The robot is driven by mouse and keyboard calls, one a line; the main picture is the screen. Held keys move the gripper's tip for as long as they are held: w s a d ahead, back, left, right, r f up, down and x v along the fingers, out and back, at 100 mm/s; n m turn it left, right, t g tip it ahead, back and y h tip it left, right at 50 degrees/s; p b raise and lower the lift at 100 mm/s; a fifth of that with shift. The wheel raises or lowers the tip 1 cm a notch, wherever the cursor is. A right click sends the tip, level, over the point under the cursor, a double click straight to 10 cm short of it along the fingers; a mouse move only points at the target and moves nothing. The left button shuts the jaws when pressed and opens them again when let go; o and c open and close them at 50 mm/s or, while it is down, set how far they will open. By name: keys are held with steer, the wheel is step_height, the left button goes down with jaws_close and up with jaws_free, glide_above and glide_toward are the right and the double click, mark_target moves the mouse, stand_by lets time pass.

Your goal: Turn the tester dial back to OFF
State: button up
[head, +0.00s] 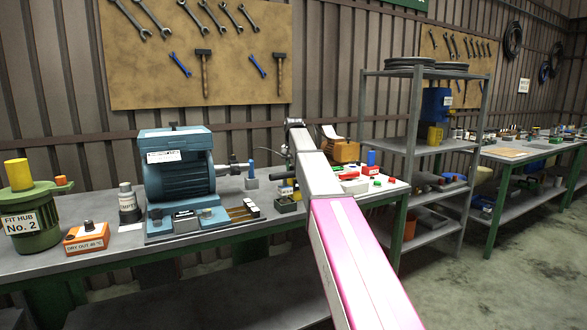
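No tester with a readable OFF mark can be made out. An orange box labelled DRY OUT (87,241) with a dark knob on top stands at the left of the bench. The label and any dial there are too small to read. My arm reaches from the bottom right over the bench and hides part of it.
A green FIT HUB No. 2 pot (32,222) and a grey-white bottle (129,205) stand left of the machine. Small red, green and blue parts (371,162) lie right of my arm. A metal shelf rack (412,135) stands farther right. The bench's front strip is mostly clear.

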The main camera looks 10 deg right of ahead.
steer(key=shift+n, duration=0.3)
steer(key=n, duration=0.5)
steer(key=shift+n, duration=0.4)
steer(key=o, duration=0.9)
steer(key=shift+o, duration=0.2)
steer(key=shift+r, duration=0.1)
steer(key=shift+r, duration=3.65)
